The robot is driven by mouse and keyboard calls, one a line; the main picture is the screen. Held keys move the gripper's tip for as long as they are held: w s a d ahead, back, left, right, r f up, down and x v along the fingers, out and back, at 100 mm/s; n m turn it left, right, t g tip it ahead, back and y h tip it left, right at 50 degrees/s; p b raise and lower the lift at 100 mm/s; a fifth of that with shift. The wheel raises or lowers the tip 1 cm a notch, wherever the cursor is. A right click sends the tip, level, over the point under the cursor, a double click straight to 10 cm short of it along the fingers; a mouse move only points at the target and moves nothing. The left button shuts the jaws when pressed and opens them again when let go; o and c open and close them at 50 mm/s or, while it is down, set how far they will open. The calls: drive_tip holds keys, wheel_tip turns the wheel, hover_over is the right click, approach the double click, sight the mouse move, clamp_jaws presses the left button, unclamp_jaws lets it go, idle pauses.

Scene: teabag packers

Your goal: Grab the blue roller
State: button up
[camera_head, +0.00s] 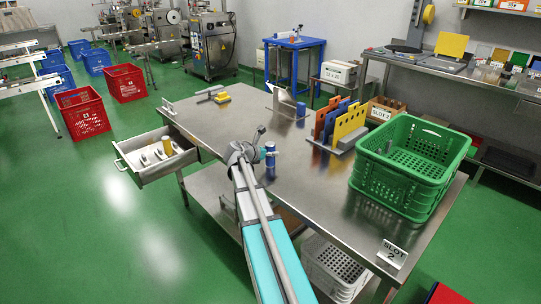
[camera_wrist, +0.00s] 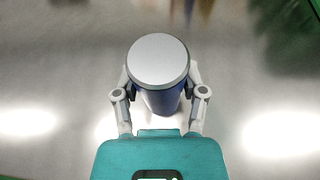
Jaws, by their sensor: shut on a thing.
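The blue roller (camera_head: 270,154) stands upright over the steel table (camera_head: 215,120), near its front middle in the head view. In the wrist view the roller (camera_wrist: 166,100) shows a round grey top end and a dark blue side. My gripper (camera_head: 262,152) reaches it from the left in the head view. In the wrist view its two fingers (camera_wrist: 159,92) lie on either side of the roller, shut on it. The fingertips are partly hidden by the roller. I cannot tell whether the roller's lower end touches the table.
A rack of coloured plates (camera_head: 350,122) stands behind the roller. An open drawer (camera_head: 140,175) juts out at the left. The tabletop left of the roller is mostly clear.

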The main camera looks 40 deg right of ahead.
clamp_jaws()
drive_tip(key=shift+r, duration=0.1)
drive_tip(key=shift+r+p, duration=0.95)
drive_tip(key=shift+p, duration=0.1)
drive_tip(key=s+a+r+p, duration=0.7)
drive_tip(key=a+r+p, duration=0.4)
drive_tip(key=shift+s+a, duration=0.35)
